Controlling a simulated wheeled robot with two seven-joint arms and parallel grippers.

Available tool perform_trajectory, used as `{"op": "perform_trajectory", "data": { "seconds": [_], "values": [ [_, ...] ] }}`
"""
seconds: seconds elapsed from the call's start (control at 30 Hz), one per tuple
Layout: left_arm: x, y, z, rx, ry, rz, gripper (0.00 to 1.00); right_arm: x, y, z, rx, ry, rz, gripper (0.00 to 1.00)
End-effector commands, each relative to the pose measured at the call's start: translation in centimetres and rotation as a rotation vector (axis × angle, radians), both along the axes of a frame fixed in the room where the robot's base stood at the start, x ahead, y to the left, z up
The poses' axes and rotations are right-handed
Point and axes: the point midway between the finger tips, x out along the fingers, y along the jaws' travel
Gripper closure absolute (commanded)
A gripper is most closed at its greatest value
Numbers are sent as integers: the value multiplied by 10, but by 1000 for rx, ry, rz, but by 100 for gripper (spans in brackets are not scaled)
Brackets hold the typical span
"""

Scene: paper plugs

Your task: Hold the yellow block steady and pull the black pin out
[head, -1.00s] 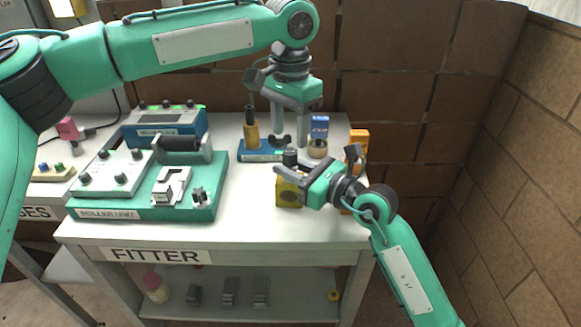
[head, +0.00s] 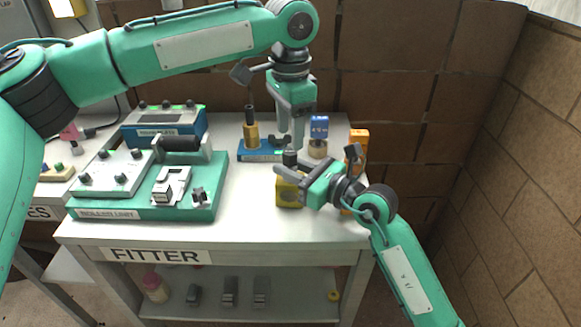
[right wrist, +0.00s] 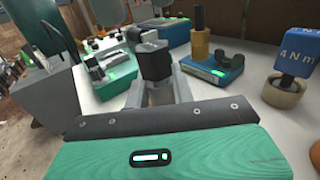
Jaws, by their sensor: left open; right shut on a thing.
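The yellow block (head: 289,197) stands on the white table near its front right part, with its upper part covered by my right gripper. The black pin (head: 290,157) stands upright at the block's top; its dark head also shows in the right wrist view (right wrist: 153,60). My right gripper (head: 289,174) is shut on the block's upper part, reaching in from the right; its fingers flank the pin's foot in the wrist view. My left gripper (head: 291,138) is open, points down and hangs above the pin.
Behind stands a blue base (head: 258,151) with a yellow post (head: 252,134). A blue block on a round wooden piece (head: 318,148) and an orange box (head: 358,138) are to the right. The green roller unit (head: 200,207) fills the left. A brick wall closes the back.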

Motion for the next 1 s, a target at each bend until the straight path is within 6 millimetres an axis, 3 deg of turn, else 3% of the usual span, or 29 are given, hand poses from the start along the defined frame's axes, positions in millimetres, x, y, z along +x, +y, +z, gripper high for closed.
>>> {"op": "perform_trajectory", "data": {
  "seconds": [0.57,1.0],
  "values": [
    [0,0,-8,-1,0,1,51,0,0,0,0,0,0,100],
    [0,0,-29,-1,0,0,51,0,0,0,0,0,0,100]
  ]
}}
